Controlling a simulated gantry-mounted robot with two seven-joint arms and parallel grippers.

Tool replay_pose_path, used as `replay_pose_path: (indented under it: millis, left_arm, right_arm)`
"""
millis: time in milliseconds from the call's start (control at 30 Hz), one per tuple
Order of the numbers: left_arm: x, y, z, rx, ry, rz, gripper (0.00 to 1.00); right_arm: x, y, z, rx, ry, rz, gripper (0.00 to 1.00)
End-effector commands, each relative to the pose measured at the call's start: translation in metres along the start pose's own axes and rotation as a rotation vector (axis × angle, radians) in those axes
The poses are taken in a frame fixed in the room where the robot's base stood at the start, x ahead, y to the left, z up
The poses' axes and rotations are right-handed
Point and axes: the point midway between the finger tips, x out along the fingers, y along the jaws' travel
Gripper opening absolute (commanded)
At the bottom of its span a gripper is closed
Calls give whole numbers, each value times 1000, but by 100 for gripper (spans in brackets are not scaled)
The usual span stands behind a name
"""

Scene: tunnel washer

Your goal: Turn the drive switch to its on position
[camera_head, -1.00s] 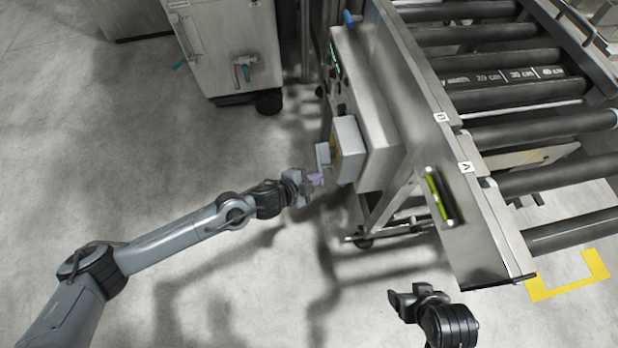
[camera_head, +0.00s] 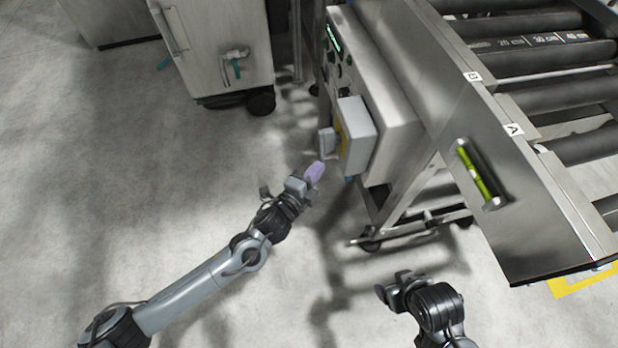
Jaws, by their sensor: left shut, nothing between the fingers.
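A pale grey switch box (camera_head: 357,137) with a yellow plate is mounted on the side of the steel control cabinet. A small grey block-like handle (camera_head: 327,141) sticks out from its left face; it looks like the drive switch, but I cannot read its position or any marking. My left gripper (camera_head: 314,172), with lilac fingertips, is shut and empty just below the handle, seemingly apart from it. My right gripper (camera_head: 391,284) is at the lower middle, well away from the box; whether its fingers are open is unclear.
The roller conveyor (camera_head: 535,55) with its steel side rail (camera_head: 500,150) fills the right. A green level vial (camera_head: 477,175) sits on the rail. A wheeled steel cabinet (camera_head: 215,45) stands at the back. The floor at left is clear.

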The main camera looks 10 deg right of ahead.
Motion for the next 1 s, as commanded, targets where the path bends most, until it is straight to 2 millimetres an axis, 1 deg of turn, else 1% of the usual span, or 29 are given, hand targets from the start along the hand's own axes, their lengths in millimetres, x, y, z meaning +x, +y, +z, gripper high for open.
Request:
replay_pose_path:
  millis: [33, 167, 500, 1000]
  left_arm:
    - [2, 7, 2, 24, 0, -23, 0]
    - [6, 8, 5, 84, 0, -82, 0]
    - [11, 8, 10, 86, 2, -83, 0]
    - [12, 8, 10, 85, 4, -83, 0]
  right_arm:
    - [7, 0, 2, -1, 0, 0, 76]
    - [10, 0, 4, 0, -1, 0, 76]
    - [11, -1, 4, 3, 0, -3, 76]
    - [11, -3, 4, 9, 1, -7, 76]
